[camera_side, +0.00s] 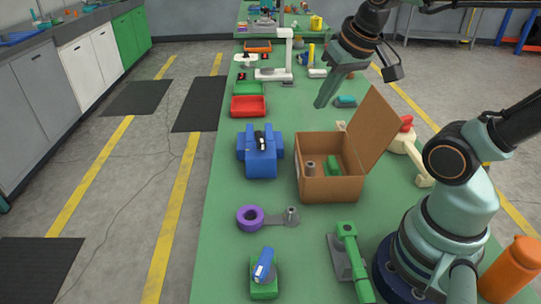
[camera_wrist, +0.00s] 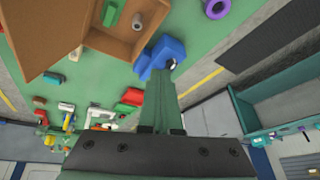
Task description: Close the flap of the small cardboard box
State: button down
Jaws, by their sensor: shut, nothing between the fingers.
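The small cardboard box (camera_side: 333,189) stands on the green table in the side view, with its flap (camera_side: 373,128) raised and tilted outward to the right. Inside lie a green block and a grey-brown cylinder (camera_side: 311,168). My gripper (camera_side: 320,104) is shut and empty, held in the air beyond and above the box, apart from the flap. In the wrist view the box (camera_wrist: 118,42) is at the top, its flap (camera_wrist: 45,30) at the upper left. My gripper's shut fingers (camera_wrist: 160,82) point toward the blue object.
A blue vise-like object (camera_side: 260,155) stands left of the box. A red tray (camera_side: 248,106) lies behind it. A purple ring (camera_side: 250,217) and a green tool (camera_side: 348,255) are nearer. A cream object with a red top (camera_side: 408,145) stands right of the flap.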

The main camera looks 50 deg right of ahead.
jog(key=s+d+r+m+g, duration=0.2)
jog(key=s+d+m, duration=0.4)
jog(key=d+m, duration=0.6)
jog(key=s+d+r+m+g, duration=0.1)
jog(key=s+d+m+g, duration=0.3)
jog(key=d+m, duration=0.7)
notch_tip(320, 180, down, 10)
jog(key=s+t, duration=0.1)
jog(key=s, duration=0.1)
jog(key=shift+m+y, duration=0.3)
jog(key=shift+w+a+r, duration=0.4)
jog(key=shift+w+a, duration=0.2)
jog(key=shift+w, duration=0.25)
jog(key=shift+w+a+r, duration=0.35)
jog(key=shift+w+a, duration=0.25)
jog(key=shift+w, duration=0.2)
jog(key=shift+w+a+r, duration=0.1)
